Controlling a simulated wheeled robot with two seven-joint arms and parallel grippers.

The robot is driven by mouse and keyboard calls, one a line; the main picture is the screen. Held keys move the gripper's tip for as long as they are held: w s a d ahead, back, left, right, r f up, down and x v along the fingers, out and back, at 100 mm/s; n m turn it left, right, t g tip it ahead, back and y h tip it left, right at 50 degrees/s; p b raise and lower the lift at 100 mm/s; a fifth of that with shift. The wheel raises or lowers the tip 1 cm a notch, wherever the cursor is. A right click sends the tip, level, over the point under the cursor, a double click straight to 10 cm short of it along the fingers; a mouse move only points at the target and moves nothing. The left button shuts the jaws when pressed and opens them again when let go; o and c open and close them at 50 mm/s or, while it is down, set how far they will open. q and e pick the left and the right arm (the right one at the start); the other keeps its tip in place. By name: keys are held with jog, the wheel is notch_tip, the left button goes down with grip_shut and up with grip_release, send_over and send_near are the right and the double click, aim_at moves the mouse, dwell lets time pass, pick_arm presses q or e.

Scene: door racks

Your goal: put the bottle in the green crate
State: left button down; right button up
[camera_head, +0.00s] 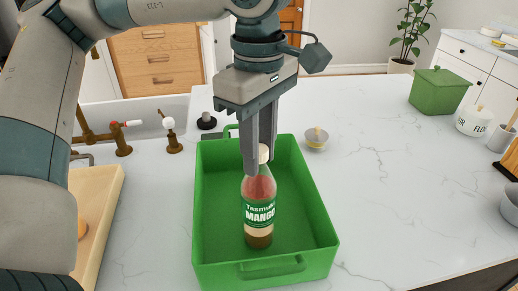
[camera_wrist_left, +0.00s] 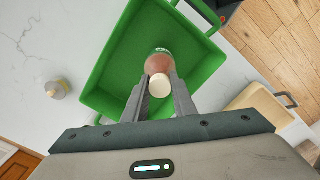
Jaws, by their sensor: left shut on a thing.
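My right gripper is not in view.
A small bowl-like item (camera_head: 316,138) stands just right of the crate. A green lidded box (camera_head: 438,91) and flour jar (camera_head: 474,121) stand far right.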

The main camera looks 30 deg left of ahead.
pick_arm(q)
jog(key=c, duration=1.6)
grip_release()
jog(key=shift+c, duration=0.2)
jog(key=shift+o, duration=0.9)
jog(key=shift+r, duration=0.35)
notch_tip(320, 180, up, 7)
jog(key=shift+f+b, duration=0.1)
jog(key=shift+b, duration=0.25)
jog(key=shift+r, duration=2.35)
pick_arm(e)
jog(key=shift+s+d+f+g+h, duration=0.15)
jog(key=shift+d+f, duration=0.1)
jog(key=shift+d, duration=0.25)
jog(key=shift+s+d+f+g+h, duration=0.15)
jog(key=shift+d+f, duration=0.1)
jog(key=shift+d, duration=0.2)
